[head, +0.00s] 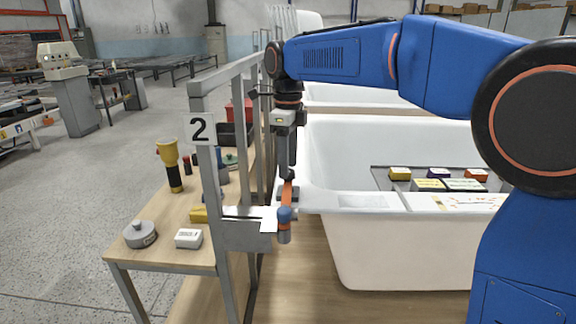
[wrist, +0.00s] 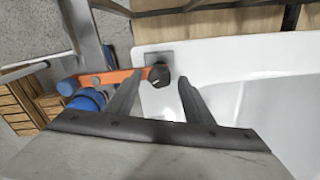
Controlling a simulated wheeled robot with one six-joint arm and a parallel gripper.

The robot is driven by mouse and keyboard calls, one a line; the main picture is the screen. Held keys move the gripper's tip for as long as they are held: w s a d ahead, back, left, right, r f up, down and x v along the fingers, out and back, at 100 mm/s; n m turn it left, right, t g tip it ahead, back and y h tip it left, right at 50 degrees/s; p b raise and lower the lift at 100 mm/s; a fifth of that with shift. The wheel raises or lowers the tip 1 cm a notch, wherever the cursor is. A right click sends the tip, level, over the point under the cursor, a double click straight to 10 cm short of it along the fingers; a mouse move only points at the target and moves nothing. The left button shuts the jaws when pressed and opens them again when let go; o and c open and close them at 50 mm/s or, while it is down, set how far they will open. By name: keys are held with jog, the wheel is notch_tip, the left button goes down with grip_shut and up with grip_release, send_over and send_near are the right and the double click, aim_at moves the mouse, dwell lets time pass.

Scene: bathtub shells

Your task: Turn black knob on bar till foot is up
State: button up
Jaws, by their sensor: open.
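The black knob (wrist: 159,75) sits at one end of an orange bar (wrist: 118,77), against a grey plate by the white tub rim. In the wrist view the knob shows between the fingertips of my gripper (wrist: 160,80), which is open. I cannot tell how deep the fingers reach around it. In the head view my gripper (head: 288,172) points down over the bar (head: 287,193), mostly hiding the knob. The blue foot with an orange band (head: 284,222) is at the bar's near end. It also shows in the wrist view (wrist: 90,99), left of the fingers.
The white tub (head: 400,255) is at right, with a tray of colored blocks (head: 375,172).

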jog(key=shift+f, duration=0.6)
jog(key=c, duration=1)
jog(key=shift+c, duration=0.2)
